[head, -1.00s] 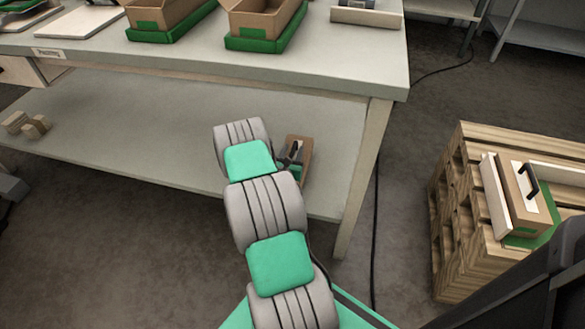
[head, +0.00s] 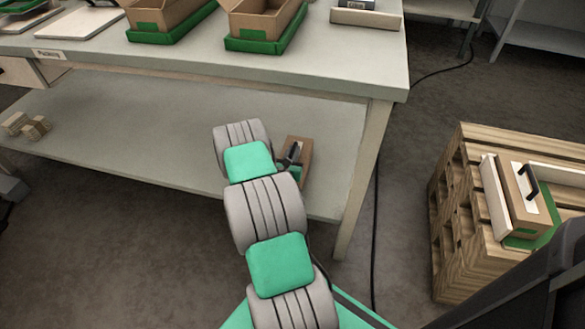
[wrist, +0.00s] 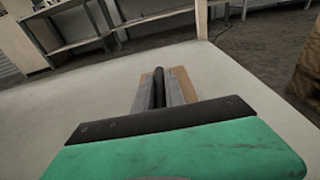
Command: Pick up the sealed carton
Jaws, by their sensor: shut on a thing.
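A brown carton (head: 303,168) sits on the lower shelf of the workbench, partly hidden behind my arm in the head view. In the wrist view the carton (wrist: 184,83) shows as a brown strip with a black upright handle (wrist: 158,76). My gripper (wrist: 159,92) is shut on the black handle, a grey finger on each side. In the head view my gripper (head: 291,160) is mostly hidden by my arm. The carton appears to rest on the shelf. Its seal cannot be made out.
A similar carton with a black handle (head: 524,202) stands on a wooden pallet stack (head: 455,205) at right. The workbench top (head: 330,72) hangs above the shelf (head: 130,125) and holds green trays with open boxes. A bench leg (head: 362,180) stands right of the carton.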

